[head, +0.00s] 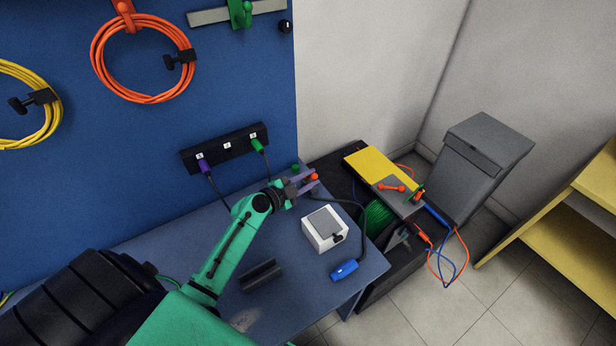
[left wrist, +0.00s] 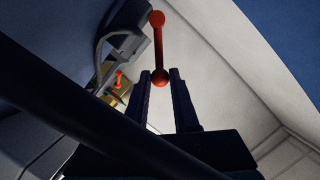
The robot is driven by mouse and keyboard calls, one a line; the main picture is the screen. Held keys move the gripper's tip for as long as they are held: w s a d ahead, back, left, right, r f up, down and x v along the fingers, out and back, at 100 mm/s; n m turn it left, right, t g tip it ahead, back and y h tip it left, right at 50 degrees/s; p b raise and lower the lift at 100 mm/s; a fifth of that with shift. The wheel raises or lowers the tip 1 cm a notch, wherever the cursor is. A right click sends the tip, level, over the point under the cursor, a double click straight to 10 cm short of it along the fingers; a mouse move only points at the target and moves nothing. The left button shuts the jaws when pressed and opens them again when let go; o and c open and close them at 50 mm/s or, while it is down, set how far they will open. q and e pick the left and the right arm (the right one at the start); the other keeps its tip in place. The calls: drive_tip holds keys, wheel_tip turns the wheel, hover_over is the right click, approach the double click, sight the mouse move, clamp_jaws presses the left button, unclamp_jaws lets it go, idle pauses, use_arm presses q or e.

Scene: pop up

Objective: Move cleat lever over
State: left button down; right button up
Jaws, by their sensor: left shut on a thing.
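My left gripper (head: 304,184) is above the back right of the blue table, behind the white box. It is shut on a red lever (head: 314,176) with a ball at each end. In the left wrist view the red lever (left wrist: 158,46) stands up from between the fingertips (left wrist: 161,78), its larger ball between them. Another red lever (head: 391,187) lies on a grey plate on the yellow-topped unit (head: 368,165), to the right of my gripper. That second lever also shows small in the left wrist view (left wrist: 118,79). My right gripper is not in view.
A white box with a grey top (head: 325,228), a blue handle on a cable (head: 344,270) and a dark grooved block (head: 261,275) are on the table. A blue wall panel (head: 130,190) holds a socket strip (head: 226,146) and cable coils. A grey bin (head: 482,160) stands at right.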

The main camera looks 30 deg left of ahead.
use_arm(q)
drive_tip(key=shift+f, duration=0.1)
drive_tip(key=shift+s+d+f+b, duration=0.3)
drive_tip(key=shift+d+f+b, duration=0.1)
drive_tip(key=shift+f+b, duration=0.35)
drive_tip(key=shift+d, duration=0.1)
drive_tip(key=shift+s+d+f+b, duration=0.1)
drive_tip(key=shift+d+f+b, duration=0.05)
drive_tip(key=shift+f+b, duration=0.35)
drive_tip(key=shift+s+d+f+b, duration=0.1)
drive_tip(key=shift+f+b, duration=0.25)
drive_tip(key=shift+b, duration=0.1)
drive_tip(key=c, duration=0.6)
unclamp_jaws()
